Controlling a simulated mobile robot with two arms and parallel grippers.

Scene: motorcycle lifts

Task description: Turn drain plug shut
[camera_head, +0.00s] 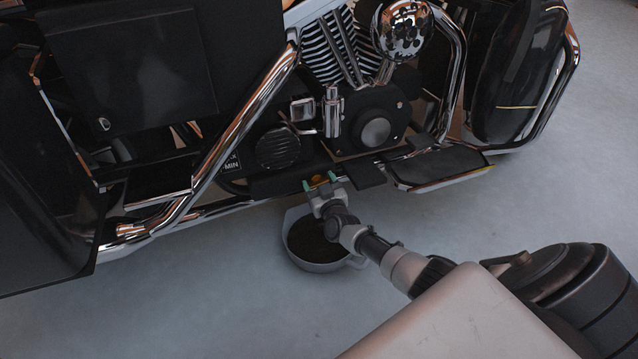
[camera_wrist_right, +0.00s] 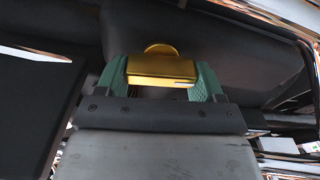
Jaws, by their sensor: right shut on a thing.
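The drain plug (camera_head: 318,180) is a small golden-orange piece low on the motorcycle's underside, below the engine. In the right wrist view the plug (camera_wrist_right: 160,68) shows as a yellow block with a rounded part behind it. My right gripper (camera_head: 321,186) reaches up to it from the lower right. Its green fingertips (camera_wrist_right: 160,78) are on both sides of the plug, shut on it. The plug's far end is hidden against the dark underside. My left gripper is not in view.
A round grey drain pan (camera_head: 300,262) with dark contents stands on the floor below the plug. The black and chrome motorcycle (camera_head: 375,130) fills the upper part, with a footboard (camera_head: 440,165) right of my gripper. Floor in front is clear.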

